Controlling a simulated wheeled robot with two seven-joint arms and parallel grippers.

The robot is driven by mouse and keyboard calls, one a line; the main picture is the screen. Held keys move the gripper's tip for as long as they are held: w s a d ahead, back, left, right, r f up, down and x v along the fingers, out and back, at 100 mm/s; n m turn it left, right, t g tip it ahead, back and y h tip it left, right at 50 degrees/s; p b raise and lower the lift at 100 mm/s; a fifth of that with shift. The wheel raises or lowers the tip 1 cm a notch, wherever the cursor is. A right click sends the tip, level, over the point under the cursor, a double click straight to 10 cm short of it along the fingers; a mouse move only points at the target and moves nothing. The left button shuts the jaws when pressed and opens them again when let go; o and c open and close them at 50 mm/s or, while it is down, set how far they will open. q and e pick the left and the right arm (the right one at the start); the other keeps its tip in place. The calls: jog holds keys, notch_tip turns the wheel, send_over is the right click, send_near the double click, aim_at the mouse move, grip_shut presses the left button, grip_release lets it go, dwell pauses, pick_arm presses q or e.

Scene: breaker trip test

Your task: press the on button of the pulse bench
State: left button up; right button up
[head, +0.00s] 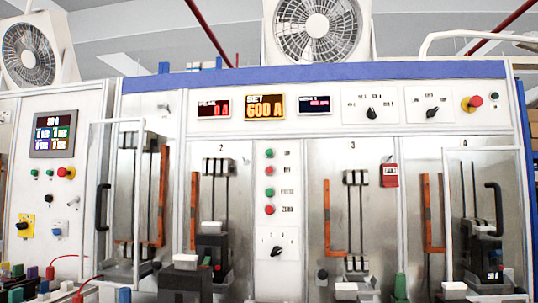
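The pulse bench (360,74) is a white cabinet with a blue top edge. On its narrow column between bays 2 and 3 several round buttons stand in a line. The top green button (269,153) has a small label that seems to read ON. Below it are a red button (269,170), a second green button (269,192) and a second red button (269,210). Nothing covers the buttons. Neither of my grippers can be made out in the head view.
The set display (265,107) reads 600 A, and the display to its left (214,110) reads 0 A. Clear framed doors stand at the left (116,122) and right (447,215). Dark breaker-like blocks (186,285) and coloured items fill the bottom edge. A selector knob (277,251) sits below the buttons.

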pick_arm(q)
grip_shut()
dwell(1.5)
